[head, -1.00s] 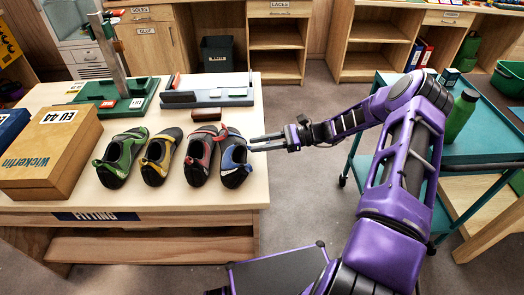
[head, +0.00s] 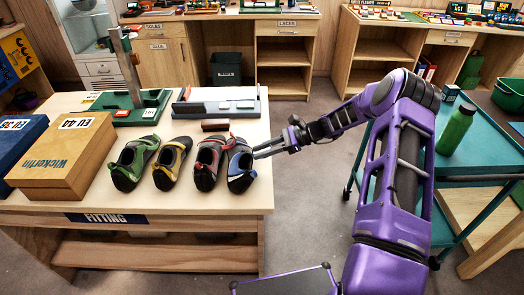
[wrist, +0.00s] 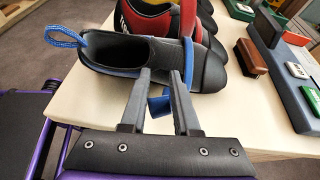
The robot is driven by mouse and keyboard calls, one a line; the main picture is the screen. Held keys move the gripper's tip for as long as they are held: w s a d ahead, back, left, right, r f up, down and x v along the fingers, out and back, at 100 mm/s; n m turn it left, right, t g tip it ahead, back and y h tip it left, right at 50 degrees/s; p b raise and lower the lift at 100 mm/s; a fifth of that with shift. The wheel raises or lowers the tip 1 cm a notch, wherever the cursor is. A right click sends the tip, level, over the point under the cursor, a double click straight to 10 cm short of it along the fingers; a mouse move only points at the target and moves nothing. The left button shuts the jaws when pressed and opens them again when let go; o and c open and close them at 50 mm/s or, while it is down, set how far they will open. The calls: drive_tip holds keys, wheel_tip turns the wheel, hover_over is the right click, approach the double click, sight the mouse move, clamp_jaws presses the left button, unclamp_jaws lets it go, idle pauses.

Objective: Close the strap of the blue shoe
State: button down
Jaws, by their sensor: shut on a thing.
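The blue shoe (head: 241,172) is the rightmost in a row of shoes at the right edge of the fitting table. It is dark with blue trim, and in the wrist view it lies on its sole with a blue heel loop (wrist: 65,38) at the left. Its blue strap (wrist: 158,104) shows as a short tab between the fingers of my gripper (wrist: 160,88), beside the shoe's near side. A blue band (wrist: 187,58) crosses the top of the shoe. In the head view my gripper (head: 257,151) reaches in from the right. The fingers partly hide the shoe's side.
The red shoe (head: 207,165) stands close beside the blue one, with yellow (head: 170,165) and green (head: 130,165) shoes further left. A brown brush (wrist: 251,58) lies on the table (head: 160,205). A teal cart (head: 485,150) carries a green bottle (head: 455,130).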

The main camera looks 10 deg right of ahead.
drive_tip(key=c, duration=0.6)
unclamp_jaws()
drive_tip(key=shift+d, duration=0.1)
drive_tip(key=v, duration=1.7)
drive_tip(key=shift+s+d, duration=0.1)
drive_tip(key=shift+d, duration=0.1)
